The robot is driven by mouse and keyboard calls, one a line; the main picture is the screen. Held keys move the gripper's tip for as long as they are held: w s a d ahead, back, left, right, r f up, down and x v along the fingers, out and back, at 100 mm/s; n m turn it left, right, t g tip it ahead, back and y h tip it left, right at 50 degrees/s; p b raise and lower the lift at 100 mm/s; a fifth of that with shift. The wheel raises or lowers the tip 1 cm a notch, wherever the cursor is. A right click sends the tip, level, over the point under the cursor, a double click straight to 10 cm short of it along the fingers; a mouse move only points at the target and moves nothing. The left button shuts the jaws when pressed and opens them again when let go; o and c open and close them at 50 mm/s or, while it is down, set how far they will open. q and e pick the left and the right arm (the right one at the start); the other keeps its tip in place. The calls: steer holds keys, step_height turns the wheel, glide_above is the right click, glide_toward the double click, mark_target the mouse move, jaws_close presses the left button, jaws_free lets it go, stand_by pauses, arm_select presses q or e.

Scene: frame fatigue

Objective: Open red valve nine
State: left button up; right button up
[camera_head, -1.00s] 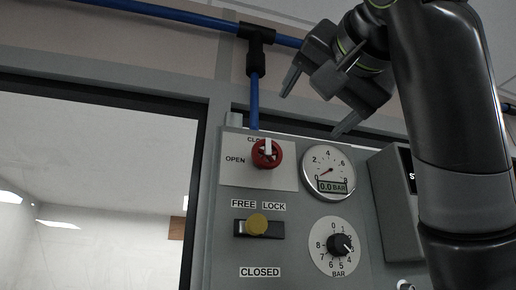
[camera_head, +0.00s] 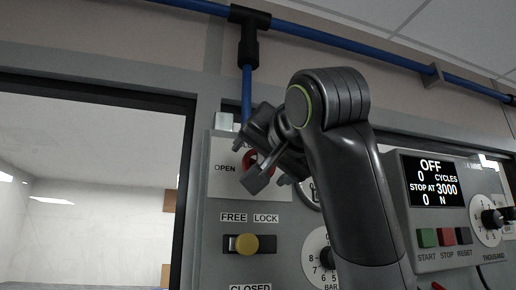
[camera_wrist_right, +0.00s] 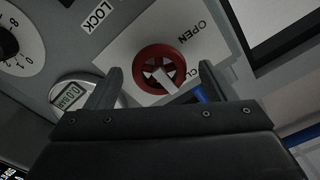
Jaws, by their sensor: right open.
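The red round valve knob (camera_head: 251,160) sits on a white plate (camera_head: 222,185) on the grey panel, mostly hidden behind my right gripper (camera_head: 248,167) in the head view. In the right wrist view the red knob (camera_wrist_right: 146,57) shows between and just beyond the open fingers of my right gripper (camera_wrist_right: 160,70). Its white pointer (camera_wrist_right: 164,80) is turned toward the partly hidden "CL..." label, away from "OPEN". The fingers stand on either side of the knob; I cannot tell whether they touch it. My left gripper is not in view.
Below the valve is a yellow knob (camera_head: 247,244) marked FREE and LOCK. A pressure gauge (camera_wrist_right: 72,97) and a BAR dial (camera_head: 317,262) lie close to the right. A display box (camera_head: 436,182) with buttons stands farther right. A blue pipe (camera_head: 246,95) runs above the valve.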

mark_target(261, 164)
steer(key=shift+p+x, duration=0.45)
steer(key=shift+x, duration=0.65)
steer(key=shift+w, duration=0.5)
steer(key=shift+s+a, duration=0.1)
steer(key=shift+c, duration=0.9)
steer(key=c, duration=0.8)
